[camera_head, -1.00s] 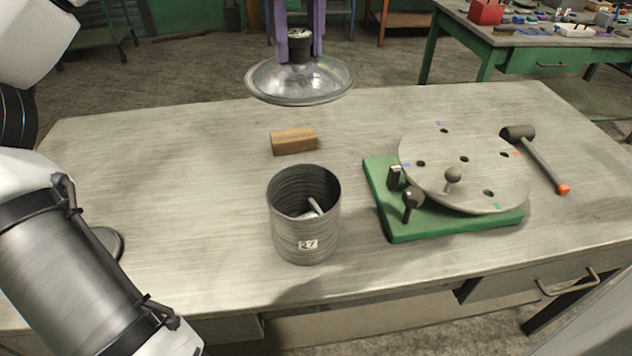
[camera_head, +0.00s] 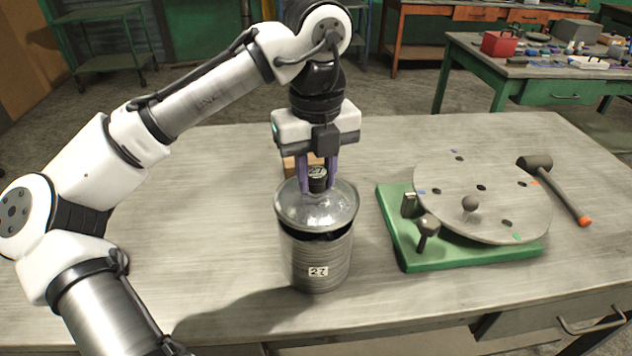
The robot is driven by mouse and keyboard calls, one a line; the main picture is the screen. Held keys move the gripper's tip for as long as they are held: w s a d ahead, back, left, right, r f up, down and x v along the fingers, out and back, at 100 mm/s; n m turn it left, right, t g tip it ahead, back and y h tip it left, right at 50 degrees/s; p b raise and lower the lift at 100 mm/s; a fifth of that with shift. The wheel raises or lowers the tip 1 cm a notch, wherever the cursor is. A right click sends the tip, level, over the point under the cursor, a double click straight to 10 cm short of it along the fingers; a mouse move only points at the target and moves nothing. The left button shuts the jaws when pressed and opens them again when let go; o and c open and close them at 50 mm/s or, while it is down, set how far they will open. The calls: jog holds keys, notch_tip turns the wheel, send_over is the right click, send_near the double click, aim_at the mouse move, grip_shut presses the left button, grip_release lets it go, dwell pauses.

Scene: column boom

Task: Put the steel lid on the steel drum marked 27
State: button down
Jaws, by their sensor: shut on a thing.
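The steel drum (camera_head: 316,262) stands upright on the workbench, with a label reading 27 on its front. The steel lid (camera_head: 316,212) is at the drum's mouth, tilted, with a dark gap showing between its front edge and the drum's rim. Whether its far edge touches the rim is hidden. My gripper (camera_head: 317,180) is above the drum, its purple fingers shut on the lid's black knob, which also bears a 27 mark. The drum's inside is mostly hidden by the lid.
A wooden block (camera_head: 290,166) lies behind the drum, partly hidden by my gripper. A round plate with holes (camera_head: 482,205) on a green base (camera_head: 440,258) stands close on the right, with a mallet (camera_head: 560,190) beyond it. The bench (camera_head: 190,235) left of the drum is clear.

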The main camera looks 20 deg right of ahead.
aim_at(316, 171)
jog(key=shift+f, duration=1.1)
jog(key=shift+f, duration=0.4)
jog(key=c, duration=1.1)
grip_release()
notch_tip(316, 171, up, 13)
jog(key=shift+f+p, duration=0.1)
jog(key=shift+p, duration=0.2)
